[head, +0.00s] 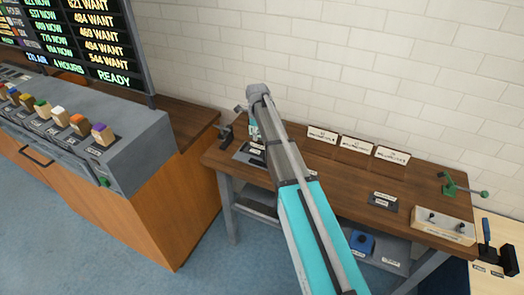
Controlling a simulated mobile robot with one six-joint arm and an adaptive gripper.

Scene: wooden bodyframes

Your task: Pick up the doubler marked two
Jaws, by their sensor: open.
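My arm reaches from the bottom of the head view up over the left part of a wooden workbench (350,178), then bends down. My gripper (254,134) is small and mostly hidden beside the arm, above the bench's left end. It is open, and I see nothing held in it. A dark plate or tray (242,154) with pale labels lies below it, partly covered by my arm. Another dark plate with a pale label (384,201) lies further right on the bench. The labels are too small to read, so I cannot tell which thing is the doubler marked two.
Three white sign cards (356,144) stand along the bench's back. A green-handled clamp (460,188) and a pale box (443,224) are at the right end. A blue object (362,242) sits on the lower shelf. A grey console (90,130) stands left. Open floor lies between.

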